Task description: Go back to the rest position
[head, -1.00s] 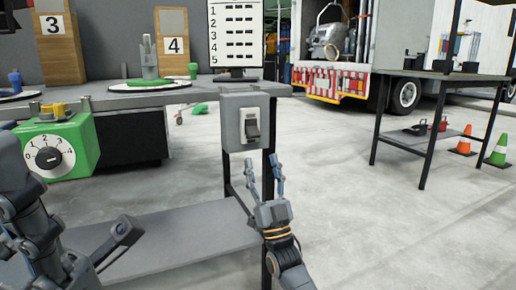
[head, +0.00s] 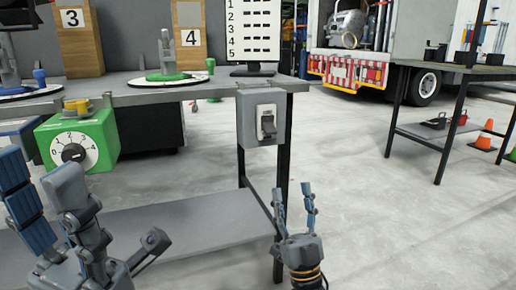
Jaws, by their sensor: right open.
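My right gripper (head: 295,197) is open and empty in the lower middle of the head view, with its fingers pointing up. It is in front of the workbench's right leg and below the grey switch box (head: 261,117). It is apart from the box. My left arm shows large at the lower left, close to the camera, in front of the lower shelf.
The workbench (head: 160,92) carries a green-based fixture (head: 167,67), a screen (head: 253,35) and numbered wooden blocks. Its lower shelf (head: 178,222) lies behind my arms. A second table (head: 455,72) stands at right, with a truck (head: 375,50) behind. The floor between is clear.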

